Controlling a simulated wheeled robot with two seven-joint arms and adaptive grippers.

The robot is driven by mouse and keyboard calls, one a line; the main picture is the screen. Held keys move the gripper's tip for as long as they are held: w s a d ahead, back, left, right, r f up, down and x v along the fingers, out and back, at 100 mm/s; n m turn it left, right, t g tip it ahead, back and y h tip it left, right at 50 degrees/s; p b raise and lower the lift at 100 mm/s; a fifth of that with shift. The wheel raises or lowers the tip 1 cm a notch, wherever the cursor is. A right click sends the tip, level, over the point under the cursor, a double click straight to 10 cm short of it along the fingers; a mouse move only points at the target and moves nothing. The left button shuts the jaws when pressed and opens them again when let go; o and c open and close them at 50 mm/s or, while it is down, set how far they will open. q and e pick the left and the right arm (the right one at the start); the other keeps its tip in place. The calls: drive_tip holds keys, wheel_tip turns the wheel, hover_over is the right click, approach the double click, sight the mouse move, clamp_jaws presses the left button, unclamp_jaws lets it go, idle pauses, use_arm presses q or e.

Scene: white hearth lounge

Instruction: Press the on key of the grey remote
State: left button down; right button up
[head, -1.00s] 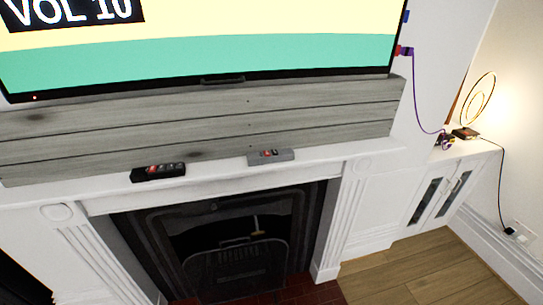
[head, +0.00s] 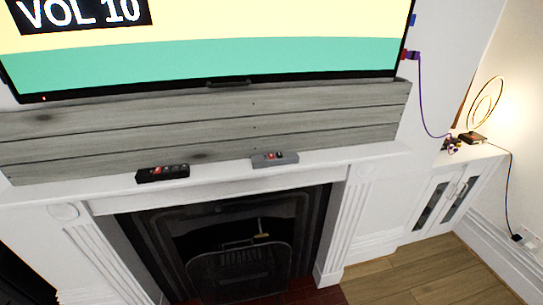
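The grey remote (head: 274,160) lies on the white mantel shelf (head: 225,167), right of its middle. It has a red key and a dark key on its top face; their labels are too small to read. A black remote (head: 162,173) with a red key and several grey keys lies on the same shelf to the left, apart from the grey one. Neither of my grippers shows in the head view.
A television (head: 215,65) showing "VOL 10" hangs above grey wood planks (head: 210,125) behind the shelf. The black fireplace (head: 240,250) is below. A ring lamp (head: 484,105) stands on a white cabinet (head: 445,195) at right. Wooden floor (head: 420,275) shows bare in front of the cabinet.

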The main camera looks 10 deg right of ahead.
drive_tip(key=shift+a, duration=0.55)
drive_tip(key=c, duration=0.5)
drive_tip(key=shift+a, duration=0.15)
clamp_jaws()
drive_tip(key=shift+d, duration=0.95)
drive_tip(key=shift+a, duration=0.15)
